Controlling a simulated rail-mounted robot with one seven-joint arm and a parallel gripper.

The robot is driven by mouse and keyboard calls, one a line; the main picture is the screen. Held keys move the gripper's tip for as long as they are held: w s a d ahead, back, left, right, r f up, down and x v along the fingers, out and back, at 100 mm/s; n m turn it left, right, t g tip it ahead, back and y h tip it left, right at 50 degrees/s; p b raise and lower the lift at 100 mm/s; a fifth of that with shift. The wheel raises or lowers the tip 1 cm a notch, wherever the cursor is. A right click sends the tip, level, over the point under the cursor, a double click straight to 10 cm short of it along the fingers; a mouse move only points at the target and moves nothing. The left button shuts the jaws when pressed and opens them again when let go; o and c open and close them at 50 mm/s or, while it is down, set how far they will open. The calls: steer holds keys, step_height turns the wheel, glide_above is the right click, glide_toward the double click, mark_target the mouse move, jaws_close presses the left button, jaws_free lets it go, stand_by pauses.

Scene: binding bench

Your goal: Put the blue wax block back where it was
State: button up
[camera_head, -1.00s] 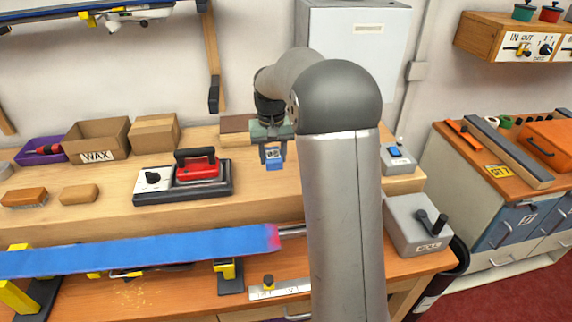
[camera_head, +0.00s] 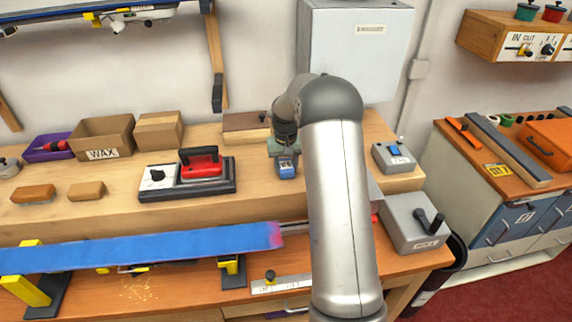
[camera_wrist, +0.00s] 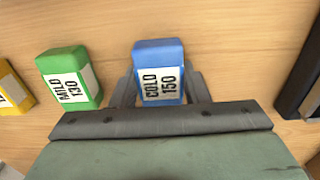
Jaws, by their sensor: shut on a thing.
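The blue wax block (camera_wrist: 158,60), with a white label reading COLD 150, is between the fingers of my gripper (camera_wrist: 160,88) in the wrist view. My gripper is shut on it. In the head view the blue block (camera_head: 287,170) shows below my gripper (camera_head: 285,158), over the raised wooden shelf (camera_head: 262,200). I cannot tell whether the block touches the wood. In the wrist view a green block (camera_wrist: 68,78) labelled MILD 130 stands to its left, with a yellow block (camera_wrist: 12,88) farther left. My arm hides part of the shelf in the head view.
A waxing iron (camera_head: 200,165) on its base stands left of my gripper. A brown box (camera_head: 246,128) lies behind it. A grey box with a blue switch (camera_head: 394,155) is to the right. A blue ski (camera_head: 140,248) lies along the front. A dark object (camera_wrist: 300,85) edges the wrist view's right.

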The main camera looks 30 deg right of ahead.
steer(key=shift+f, duration=0.2)
steer(key=o, duration=1.1)
